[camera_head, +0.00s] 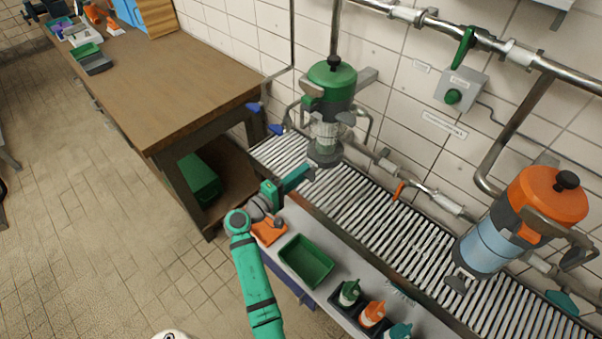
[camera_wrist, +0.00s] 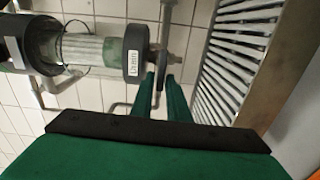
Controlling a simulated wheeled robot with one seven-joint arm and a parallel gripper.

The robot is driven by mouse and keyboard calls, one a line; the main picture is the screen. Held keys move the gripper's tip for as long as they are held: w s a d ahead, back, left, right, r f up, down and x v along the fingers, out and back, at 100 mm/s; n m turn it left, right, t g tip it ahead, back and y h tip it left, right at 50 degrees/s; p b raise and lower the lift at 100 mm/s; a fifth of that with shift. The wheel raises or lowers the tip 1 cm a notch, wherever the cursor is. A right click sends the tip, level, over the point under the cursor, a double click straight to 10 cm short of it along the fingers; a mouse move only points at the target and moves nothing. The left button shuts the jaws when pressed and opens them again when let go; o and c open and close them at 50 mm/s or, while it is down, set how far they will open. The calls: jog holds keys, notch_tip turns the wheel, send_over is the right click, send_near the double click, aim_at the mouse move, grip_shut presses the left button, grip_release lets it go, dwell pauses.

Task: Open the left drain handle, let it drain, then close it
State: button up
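The left filter unit, with a green lid (camera_head: 331,75) and a clear body, stands against the tiled wall above the slatted rack. In the wrist view its dark bottom cap (camera_wrist: 134,64) carries a "Drain" label and appears sideways. A small grey drain handle (camera_wrist: 156,54) sticks out from the cap's underside; its exact position is hard to tell. My gripper (camera_head: 308,174) is just below and left of the cap in the head view. In the wrist view my gripper (camera_wrist: 160,76) has its two green fingers a little apart, with wall showing between them. The fingertips are close to the handle; contact is unclear.
The slatted rack (camera_head: 365,215) runs below the filters. An orange-lidded filter (camera_head: 493,235) stands at the right. A green tray (camera_head: 306,260) and several bottles (camera_head: 372,313) sit on the front ledge. A wooden workbench (camera_head: 165,85) is at left, with blue valve handles (camera_head: 254,107) near its corner.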

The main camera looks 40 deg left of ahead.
jog(key=shift+o, duration=0.8)
